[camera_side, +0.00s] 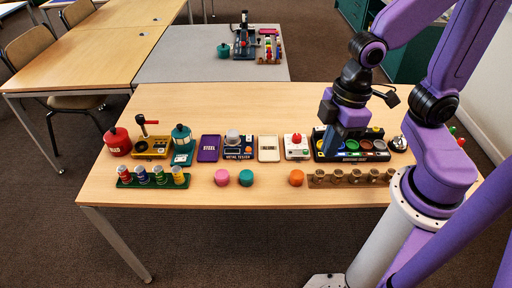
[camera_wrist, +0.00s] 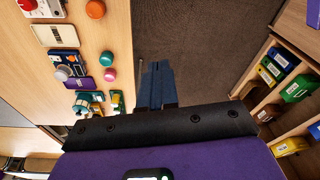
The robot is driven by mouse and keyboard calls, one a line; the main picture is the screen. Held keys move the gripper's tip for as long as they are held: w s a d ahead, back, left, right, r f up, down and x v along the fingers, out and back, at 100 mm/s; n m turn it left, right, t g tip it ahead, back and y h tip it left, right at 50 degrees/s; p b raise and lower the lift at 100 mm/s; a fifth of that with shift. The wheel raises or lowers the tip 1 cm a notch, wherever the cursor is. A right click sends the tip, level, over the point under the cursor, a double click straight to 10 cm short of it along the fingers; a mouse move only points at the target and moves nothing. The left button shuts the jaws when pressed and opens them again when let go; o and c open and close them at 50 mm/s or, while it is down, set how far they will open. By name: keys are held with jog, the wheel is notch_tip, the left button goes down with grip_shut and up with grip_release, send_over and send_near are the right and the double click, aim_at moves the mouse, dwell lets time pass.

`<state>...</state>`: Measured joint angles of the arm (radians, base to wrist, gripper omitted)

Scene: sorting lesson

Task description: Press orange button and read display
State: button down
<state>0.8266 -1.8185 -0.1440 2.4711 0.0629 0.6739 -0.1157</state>
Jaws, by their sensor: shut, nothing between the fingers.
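The orange button (camera_side: 296,178) is a round knob near the table's front edge, left of a brown row of small cups. It also shows at the top of the wrist view (camera_wrist: 95,9). No display reading is legible.
A pink button (camera_side: 221,177) and a teal button (camera_side: 246,177) sit left of the orange one. A white box with a red knob (camera_side: 296,145) stands behind it. The sorting tray (camera_side: 318,148) and brown cup rack (camera_side: 318,179) are at right. Bare table (camera_side: 270,195) lies in front.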

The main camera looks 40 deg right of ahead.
jog(key=w+a+f+m+t+y, duration=0.15)
jog(key=w+a+f, duration=0.25)
jog(key=w, duration=0.5)
jog(key=m+t+h, duration=0.2)
jog(key=t+h, duration=0.2)
jog(key=t, duration=0.3)
send_over(250, 151)
notch_tip(250, 151, down, 12)
jog(key=shift+r, duration=0.25)
jog(key=shift+y, duration=0.25)
jog(key=shift+f, duration=4.4)
jog(key=shift+f, duration=0.15)
jog(key=shift+f, duration=0.3)
